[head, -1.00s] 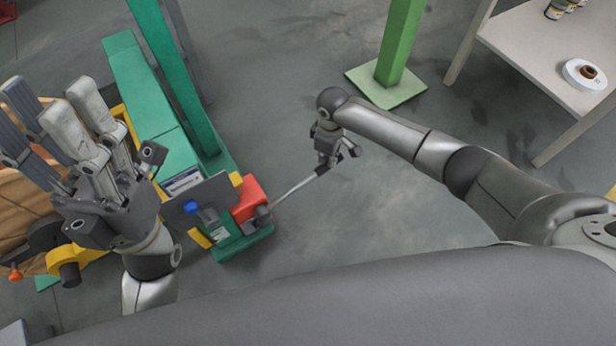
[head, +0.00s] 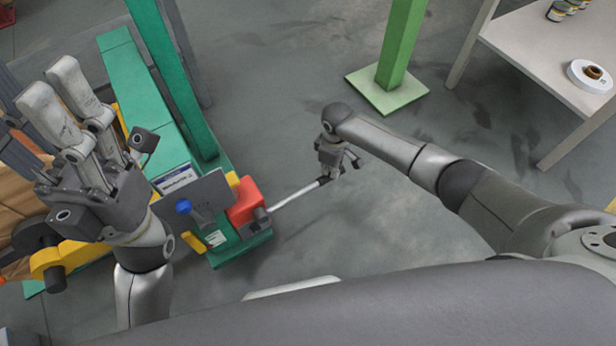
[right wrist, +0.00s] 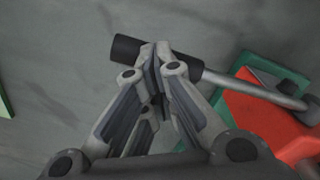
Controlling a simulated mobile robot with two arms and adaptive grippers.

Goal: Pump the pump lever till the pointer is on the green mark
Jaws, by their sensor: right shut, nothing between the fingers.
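The pump lever (head: 295,195) is a metal rod with a black grip, reaching right from a red pump block (head: 245,203) in the head view. In the right wrist view the lever's rod (right wrist: 250,88) and black grip (right wrist: 128,48) lie across the picture. My right gripper (head: 340,172) is at the grip end. Its fingertips (right wrist: 156,55) are closed together over the grip with nothing between them; whether they touch it I cannot tell. My left gripper (head: 40,95) is open, left of the pump, with its fingers spread. The pointer and green mark are not visible.
A grey plate with a blue knob (head: 184,207) stands beside the pump on a green base (head: 240,250). A green post (head: 396,50) stands behind my right gripper. A table (head: 520,45) is at the top right.

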